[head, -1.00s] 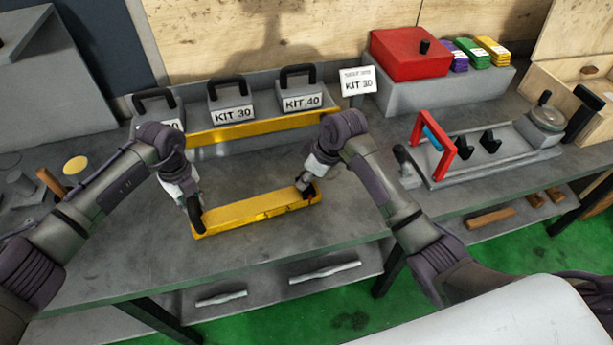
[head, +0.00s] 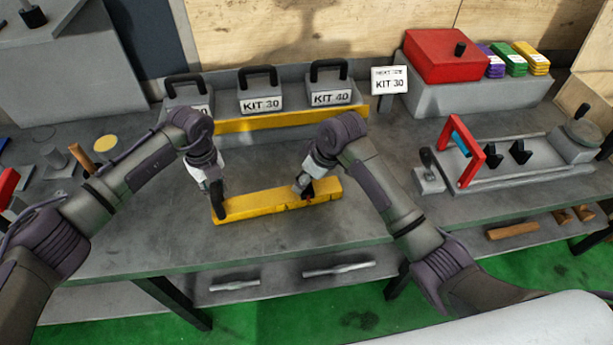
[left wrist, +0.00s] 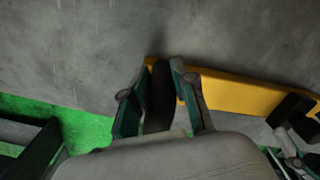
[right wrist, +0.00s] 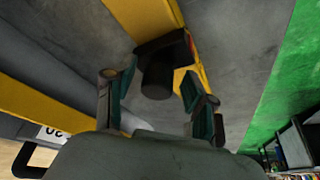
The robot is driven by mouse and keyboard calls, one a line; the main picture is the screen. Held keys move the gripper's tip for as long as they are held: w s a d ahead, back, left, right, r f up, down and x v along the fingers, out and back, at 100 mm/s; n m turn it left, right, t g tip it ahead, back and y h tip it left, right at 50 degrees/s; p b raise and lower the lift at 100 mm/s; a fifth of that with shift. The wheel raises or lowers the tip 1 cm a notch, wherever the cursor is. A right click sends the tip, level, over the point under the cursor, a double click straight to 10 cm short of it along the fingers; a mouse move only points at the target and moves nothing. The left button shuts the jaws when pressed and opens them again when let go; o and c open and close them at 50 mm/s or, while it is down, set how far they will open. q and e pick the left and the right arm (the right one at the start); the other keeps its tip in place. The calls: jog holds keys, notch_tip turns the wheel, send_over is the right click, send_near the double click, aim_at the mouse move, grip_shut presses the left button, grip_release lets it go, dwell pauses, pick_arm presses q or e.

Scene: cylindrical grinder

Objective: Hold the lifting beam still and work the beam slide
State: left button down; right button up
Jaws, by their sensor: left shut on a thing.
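The yellow lifting beam (head: 262,202) lies on the grey bench top. My left gripper (head: 216,188) is at its left end, shut on the black upright handle there; that handle (left wrist: 160,97) shows between the fingers in the left wrist view. The black beam slide (head: 309,189) sits across the beam, right of its middle. In the right wrist view its dark knob (right wrist: 157,82) stands between the fingers of my right gripper (right wrist: 158,105). Those fingers are apart, with a gap seen on each side of the knob.
Behind the beam, kit weights with black handles (head: 260,103) stand at a yellow-edged shelf (head: 285,119). A sign (head: 390,82) reads KIT 30. To the right is a fixture with a red frame (head: 467,152). Bare bench top lies in front of the beam.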

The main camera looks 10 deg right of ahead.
jog(key=shift+d+r, duration=0.1)
jog(key=shift+r, duration=0.05)
jog(key=v, duration=1.1)
jog(key=shift+r, duration=0.35)
jog(key=shift+s+d, duration=0.1)
jog(key=shift+s, duration=0.05)
pick_arm(q)
jog(key=c, duration=0.8)
grip_release()
jog(key=shift+c, duration=0.2)
notch_tip(320, 180, up, 12)
